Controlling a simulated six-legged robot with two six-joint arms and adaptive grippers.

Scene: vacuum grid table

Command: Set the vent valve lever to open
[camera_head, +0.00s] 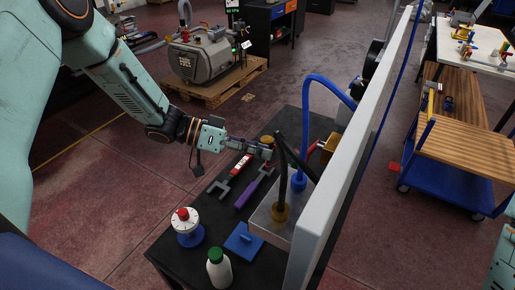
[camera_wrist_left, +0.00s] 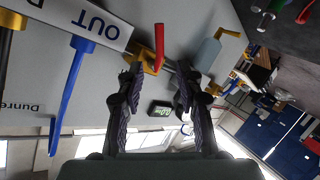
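The vent valve lever is a red handle (camera_wrist_left: 158,45) on a brass-yellow valve body (camera_wrist_left: 143,56) by the grey panel. In the head view the red lever (camera_head: 317,144) and the yellow valve (camera_head: 330,146) show beside the white panel, partly hidden by hoses. My left gripper (camera_head: 268,149) is over the black table, left of the valve. In the left wrist view its two fingers (camera_wrist_left: 159,70) are apart with nothing clamped; the lever's end appears near the gap between the tips. Contact cannot be told. My right gripper is not in view.
The white panel (camera_head: 345,165) bounds the right side. On the black table are a dial timer (camera_head: 187,228), a green-capped bottle (camera_head: 219,270), a blue plate (camera_head: 243,241) and a purple-handled tool (camera_head: 247,194).

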